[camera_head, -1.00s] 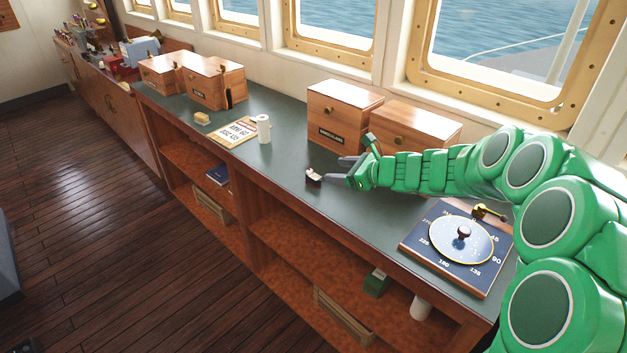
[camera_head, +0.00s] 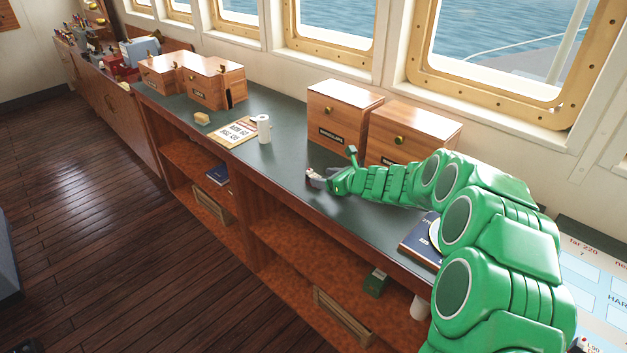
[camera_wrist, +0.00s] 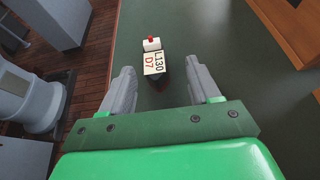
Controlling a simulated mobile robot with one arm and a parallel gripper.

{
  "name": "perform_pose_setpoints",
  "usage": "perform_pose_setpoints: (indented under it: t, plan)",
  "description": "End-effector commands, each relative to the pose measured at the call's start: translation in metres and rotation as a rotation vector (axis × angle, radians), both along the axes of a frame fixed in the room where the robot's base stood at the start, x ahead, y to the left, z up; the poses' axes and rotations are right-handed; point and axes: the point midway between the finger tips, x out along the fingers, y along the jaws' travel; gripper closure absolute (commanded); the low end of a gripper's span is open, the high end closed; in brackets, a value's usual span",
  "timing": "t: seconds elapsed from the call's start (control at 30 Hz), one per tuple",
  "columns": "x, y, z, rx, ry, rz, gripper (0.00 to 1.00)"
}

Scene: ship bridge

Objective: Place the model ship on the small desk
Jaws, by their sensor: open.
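A small object with a dark body, pale lettered top and a white block with a red spot, apparently the model ship (camera_wrist: 154,63), sits on the green counter top (camera_wrist: 215,25). In the head view the ship (camera_head: 311,174) is small and partly hidden by my gripper (camera_head: 318,181) near the counter's front edge. In the wrist view my gripper (camera_wrist: 160,72) is open, with its grey fingers on either side of the ship's near part. A gap shows on both sides; no finger visibly touches it. I cannot pick out the small desk with certainty.
Two wooden boxes (camera_head: 342,112) stand behind my gripper against the wall. A white cylinder (camera_head: 263,128), a clipboard (camera_head: 235,132) and more boxes stand to the left. A blue dial board (camera_head: 420,240) is partly behind my arm. Open wooden floor (camera_head: 110,230) lies to the left.

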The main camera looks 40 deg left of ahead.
Motion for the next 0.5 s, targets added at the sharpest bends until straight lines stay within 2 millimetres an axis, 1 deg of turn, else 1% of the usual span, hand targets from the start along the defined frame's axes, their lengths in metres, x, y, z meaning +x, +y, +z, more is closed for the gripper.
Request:
perform_pose_setpoints:
  t: [0.17,0.27,0.4,0.5]
  plan:
    - [-0.004,0.013,-0.006,-0.001,-0.001,0.001,0.38]
    - [-0.007,0.025,-0.011,0.001,-0.001,0.002,0.38]
    - [-0.006,0.038,-0.016,0.0,-0.004,0.002,0.38]
    - [-0.006,0.044,-0.019,0.0,-0.002,0.001,0.38]
